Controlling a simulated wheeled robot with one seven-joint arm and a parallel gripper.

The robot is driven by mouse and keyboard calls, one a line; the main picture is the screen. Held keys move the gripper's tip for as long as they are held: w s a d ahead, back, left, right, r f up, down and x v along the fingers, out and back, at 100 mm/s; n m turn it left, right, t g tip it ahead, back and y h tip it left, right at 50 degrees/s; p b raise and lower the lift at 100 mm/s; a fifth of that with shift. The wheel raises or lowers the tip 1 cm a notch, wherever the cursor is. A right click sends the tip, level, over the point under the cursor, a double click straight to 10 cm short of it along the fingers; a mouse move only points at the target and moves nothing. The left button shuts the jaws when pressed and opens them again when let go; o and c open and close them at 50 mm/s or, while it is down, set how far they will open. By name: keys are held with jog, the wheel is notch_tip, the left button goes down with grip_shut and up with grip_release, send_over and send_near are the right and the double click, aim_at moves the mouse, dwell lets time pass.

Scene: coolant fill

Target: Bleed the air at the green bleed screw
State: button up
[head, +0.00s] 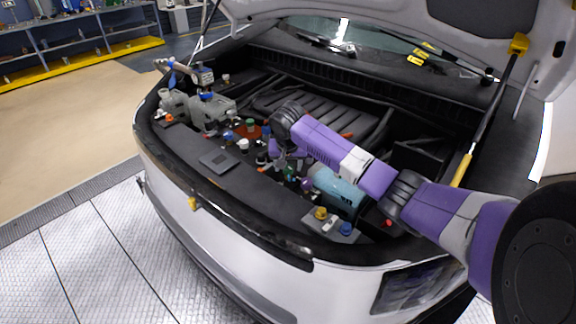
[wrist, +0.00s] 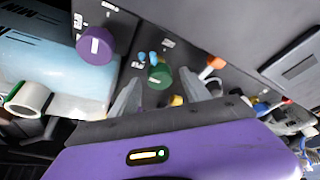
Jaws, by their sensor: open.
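The green bleed screw shows in the wrist view as a round green knob (wrist: 160,76) on a dark panel. My gripper (wrist: 160,84) is open, with one pale finger on each side of the green knob in the picture. I cannot tell how far the fingertips are from it in depth. In the head view my gripper (head: 283,163) reaches down into the engine bay, and the arm partly hides the small fittings there.
A purple knob (wrist: 96,45) is left of the green one, with small blue fittings (wrist: 146,57) just above. An orange-capped fitting (wrist: 212,65) is to the right. A teal cylinder (head: 338,191) lies right of my gripper. The raised hood (head: 380,20) overhangs the bay.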

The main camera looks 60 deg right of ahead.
jog(key=shift+d+f, duration=0.1)
jog(key=shift+f, duration=0.05)
grip_shut()
